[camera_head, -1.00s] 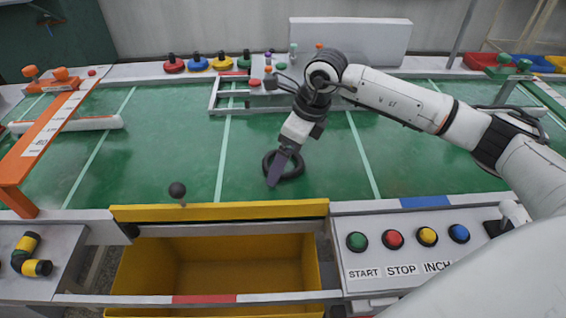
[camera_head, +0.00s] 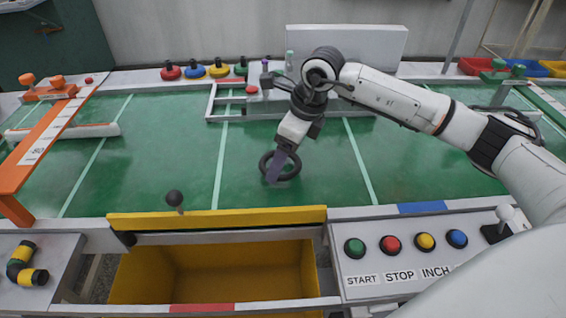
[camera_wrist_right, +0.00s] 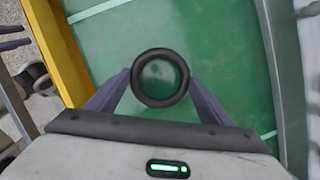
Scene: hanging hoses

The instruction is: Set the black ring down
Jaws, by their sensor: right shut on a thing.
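The black ring (camera_head: 297,166) is at my right gripper over the middle of the green mat (camera_head: 330,185). My right gripper (camera_head: 275,170) has purple fingers that point down, and one finger hides part of the ring. In the right wrist view, the black ring (camera_wrist_right: 160,52) sits between the two fingertips of my right gripper (camera_wrist_right: 160,80), which are shut on its outer sides. Green shows through its hole. I cannot tell whether the ring touches the mat. My left gripper is not in view.
A yellow bin (camera_head: 215,216) is at the front edge, with a dark ball knob (camera_head: 174,198) near its rim. A button panel (camera_head: 350,268) stands front right. A grey rack (camera_head: 230,102) is behind, and an orange bar (camera_head: 45,140) is at left. The mat around the ring is clear.

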